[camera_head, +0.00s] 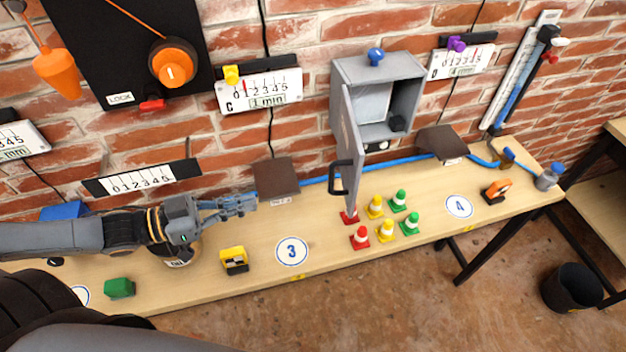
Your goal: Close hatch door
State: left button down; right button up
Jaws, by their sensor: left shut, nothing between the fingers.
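The hatch is a grey box (414,99) on the brick wall, right of the middle. Its hatch door (350,140) stands open, swung out toward me from the box's left side, with a black handle (341,177) on it. The box's interior shows, with a small black object at its lower right. My left gripper (250,203) is shut and empty above the table, left of the door and apart from it. My right gripper is not in view.
Small red, yellow and green cones (383,228) stand on the table below the door.

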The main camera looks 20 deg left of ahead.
pick_arm(q)
jog(key=w+d+r+h+b, duration=0.1)
jog(key=w+d+r+b, duration=0.1)
jog(key=w+d+b, duration=0.5)
jog(key=d, duration=0.4)
jog(key=shift+w+d+m+b, duration=0.3)
dwell(0.8)
jog(key=shift+d, duration=0.1)
